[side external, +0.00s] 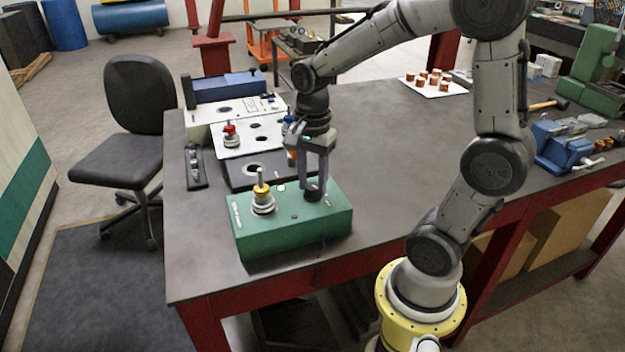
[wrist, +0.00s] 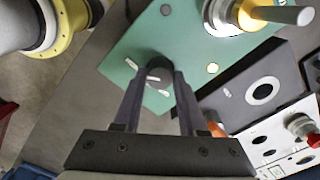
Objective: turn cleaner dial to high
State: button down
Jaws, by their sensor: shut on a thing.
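The green cleaner box (side external: 290,232) sits near the front of the bench, and its top fills the upper middle of the wrist view (wrist: 165,35). A dark round dial (side external: 313,194) stands on the right part of its top. My gripper (side external: 314,178) points down over the box and is shut on the dial, which shows between the fingertips in the wrist view (wrist: 158,68). The fingers hide part of the dial, so I cannot read its setting. White marks (wrist: 131,64) lie on the green top beside it.
A yellow and white post-like fitting (side external: 262,192) stands on the box's left part. Behind it are a dark panel (side external: 236,178), a white panel with a red knob (side external: 230,130) and a blue box (side external: 225,87). The bench to the right is clear up to a blue vise (side external: 562,150).

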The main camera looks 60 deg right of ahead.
aim_at(312, 185)
jog(key=shift+m, duration=0.4)
jog(key=shift+c, duration=2.3)
grip_release()
jog(key=shift+r, duration=0.1)
notch_tip(312, 185, up, 14)
